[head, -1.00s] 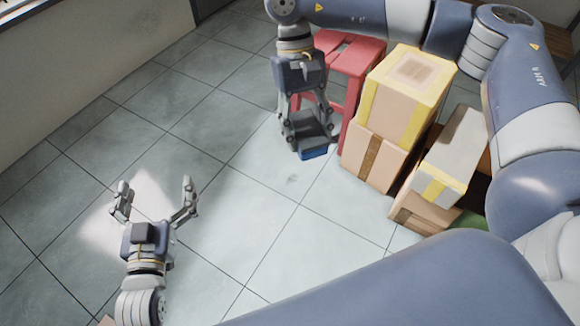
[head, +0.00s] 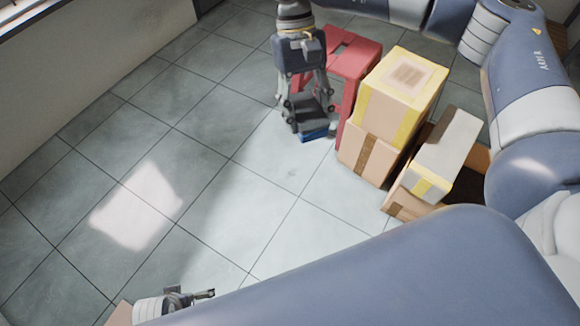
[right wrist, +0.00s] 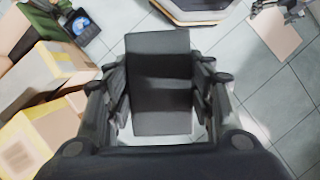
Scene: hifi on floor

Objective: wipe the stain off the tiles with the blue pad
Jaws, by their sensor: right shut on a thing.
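My right gripper (head: 308,113) points down and is shut on the dark block of the blue pad (head: 314,134). The pad's blue underside shows just below the fingers, close over the tiles (head: 250,150); I cannot tell whether it touches them. In the right wrist view the pad's dark top (right wrist: 160,80) lies between the fingers and hides its blue face. A faint grey stain (head: 292,174) is on the pale tiles, nearer to me than the pad and slightly left. My left gripper (head: 190,296) is low at the bottom left, partly hidden by my arm; its opening is unclear.
A red stool (head: 350,62) stands right behind the right gripper. Stacked cardboard boxes (head: 400,88) with yellow tape stand to its right, and a grey-topped box (head: 447,150) is beside them. The tiles to the left are clear, with a bright light patch (head: 137,205).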

